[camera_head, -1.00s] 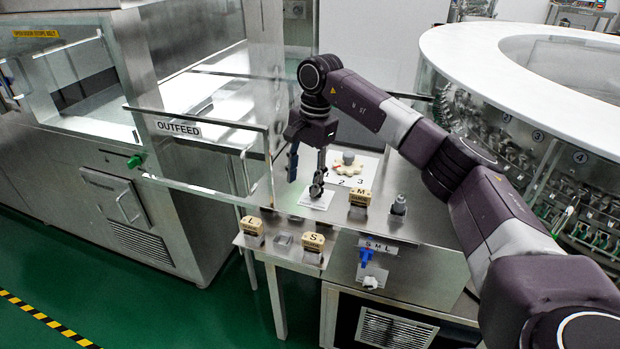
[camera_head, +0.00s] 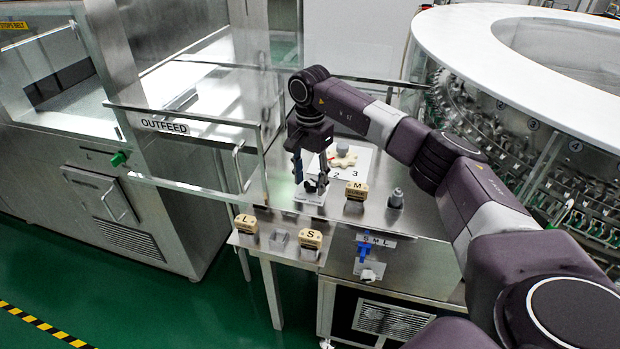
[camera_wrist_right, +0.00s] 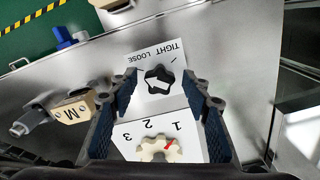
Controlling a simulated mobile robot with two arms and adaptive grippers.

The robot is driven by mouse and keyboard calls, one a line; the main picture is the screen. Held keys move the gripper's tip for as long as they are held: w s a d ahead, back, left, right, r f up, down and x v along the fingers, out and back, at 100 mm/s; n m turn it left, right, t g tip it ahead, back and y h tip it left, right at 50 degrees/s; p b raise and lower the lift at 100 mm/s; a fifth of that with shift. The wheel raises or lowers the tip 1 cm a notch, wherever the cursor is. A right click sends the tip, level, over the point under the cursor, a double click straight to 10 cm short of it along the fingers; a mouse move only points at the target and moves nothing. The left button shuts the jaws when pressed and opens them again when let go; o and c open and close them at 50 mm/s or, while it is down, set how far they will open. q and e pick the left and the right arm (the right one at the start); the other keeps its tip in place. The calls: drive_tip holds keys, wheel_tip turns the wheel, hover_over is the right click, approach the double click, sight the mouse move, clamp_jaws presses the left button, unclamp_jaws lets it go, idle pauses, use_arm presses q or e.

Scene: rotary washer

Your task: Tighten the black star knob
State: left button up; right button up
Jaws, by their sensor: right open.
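The black star knob (camera_wrist_right: 158,79) sits on a white plate (camera_wrist_right: 150,58) marked TIGHT and LOOSE in the right wrist view. In the head view the knob (camera_head: 311,186) is small and partly hidden by my fingers. My right gripper (camera_wrist_right: 160,88) is open and empty, pointing down, with its blue-padded fingers on either side of the knob in the wrist picture. A gap shows between each finger and the knob. In the head view my right gripper (camera_head: 310,178) hangs over the plate; its exact height cannot be told. My left gripper is not in view.
A cream dial (camera_wrist_right: 158,149) with a red pointer near 1 is beside the knob. Tan blocks M (camera_head: 356,190), S (camera_head: 311,238) and L (camera_head: 246,223) and a grey fitting (camera_head: 396,198) stand nearby. A clear OUTFEED guard (camera_head: 190,150) is left of my gripper.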

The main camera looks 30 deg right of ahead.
drive_tip(key=shift+c, duration=0.6)
drive_tip(key=c, duration=1)
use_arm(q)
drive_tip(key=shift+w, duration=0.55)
use_arm(e)
drive_tip(key=shift+c, duration=0.2)
drive_tip(key=shift+m, duration=0.3)
drive_tip(key=m, duration=0.4)
drive_tip(key=shift+w+r+m+p, duration=0.1)
drive_tip(key=shift+m+p, duration=0.2)
drive_tip(key=m, duration=0.6)
drive_tip(key=shift+w+p, duration=0.15)
drive_tip(key=shift+p, duration=0.25)
drive_tip(key=m+p, duration=0.1)
drive_tip(key=m, duration=0.4)
drive_tip(key=shift+d+m, duration=0.1)
drive_tip(key=shift+m, duration=0.3)
use_arm(q)
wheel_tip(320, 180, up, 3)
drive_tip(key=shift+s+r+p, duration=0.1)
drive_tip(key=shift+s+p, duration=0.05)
drive_tip(key=shift+p, duration=0.25)
use_arm(e)
drive_tip(key=m, duration=0.5)
drive_tip(key=shift+w+d, duration=0.1)
drive_tip(key=shift+m, duration=0.4)
